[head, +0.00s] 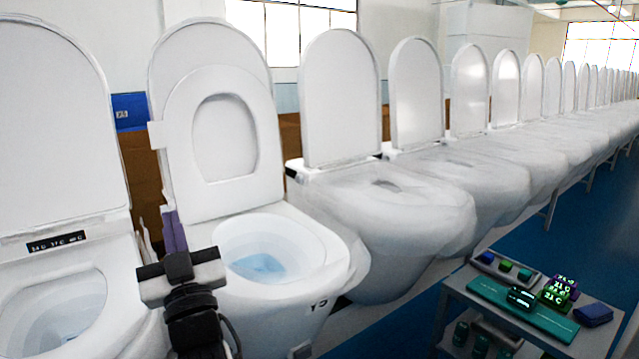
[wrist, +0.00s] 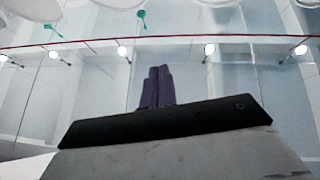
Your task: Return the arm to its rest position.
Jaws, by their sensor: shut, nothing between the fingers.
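My gripper (head: 170,212) is in the lower left of the head view, with its purple fingers pointing up. It stands in front of the left side of a toilet with raised lid and seat (head: 226,137). In the wrist view the two purple fingers of my gripper (wrist: 158,72) lie side by side, shut and empty. My dark wrist and arm reach down to the bottom edge of the head view. Most of the arm is out of view.
A long row of white toilets with raised lids (head: 341,98) runs away to the right. A grey cart (head: 455,290) with small boxes and a green tray stands at the lower right. Blue floor (head: 520,235) is free between them. The wrist view shows ceiling lamps (wrist: 209,49).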

